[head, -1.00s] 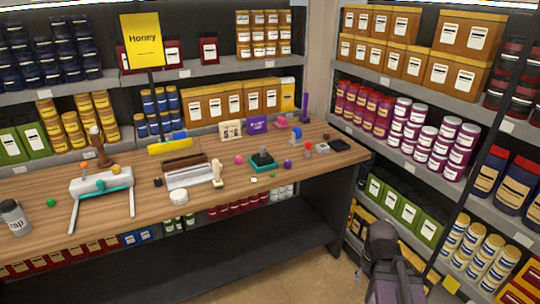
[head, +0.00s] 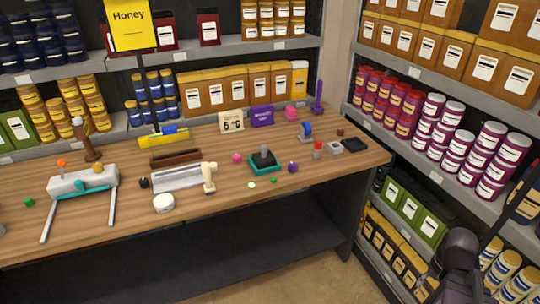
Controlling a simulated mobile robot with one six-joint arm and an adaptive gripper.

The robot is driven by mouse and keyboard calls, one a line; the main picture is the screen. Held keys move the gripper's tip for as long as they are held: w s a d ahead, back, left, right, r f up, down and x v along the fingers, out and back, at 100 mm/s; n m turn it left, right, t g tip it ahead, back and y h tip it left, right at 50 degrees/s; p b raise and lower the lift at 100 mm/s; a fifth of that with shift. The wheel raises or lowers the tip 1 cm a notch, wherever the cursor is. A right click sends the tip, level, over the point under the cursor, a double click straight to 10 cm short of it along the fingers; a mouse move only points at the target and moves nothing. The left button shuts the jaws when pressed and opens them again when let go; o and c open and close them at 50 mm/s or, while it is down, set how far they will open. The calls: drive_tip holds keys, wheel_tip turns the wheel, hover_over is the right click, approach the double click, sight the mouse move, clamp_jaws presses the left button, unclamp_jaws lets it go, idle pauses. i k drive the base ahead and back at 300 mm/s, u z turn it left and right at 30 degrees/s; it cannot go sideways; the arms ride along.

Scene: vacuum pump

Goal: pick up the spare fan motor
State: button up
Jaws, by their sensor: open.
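I cannot tell for sure which item is the spare fan motor. Several small items stand on the wooden workbench (head: 225,205). Among them are a blue round part on a grey foot (head: 305,131) near the back right, a teal base with a dark upright piece (head: 265,161) near the middle, and a small grey block (head: 334,147) at the right. Part of my dark arm shows at the lower right, apart from all of these. My gripper's fingers cannot be made out in the view.
A grey-white device with teal trim and two legs (head: 83,188) stands at the left of the bench. A yellow Honey sign (head: 128,28) rises at the back. Stocked shelves (head: 430,105) close off the right side. Bare wood lies along the bench's front edge.

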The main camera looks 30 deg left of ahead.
sight(263, 159)
drive_tip(key=u, duration=0.2)
drive_tip(key=i, duration=0.95)
drive_tip(key=u, duration=0.45)
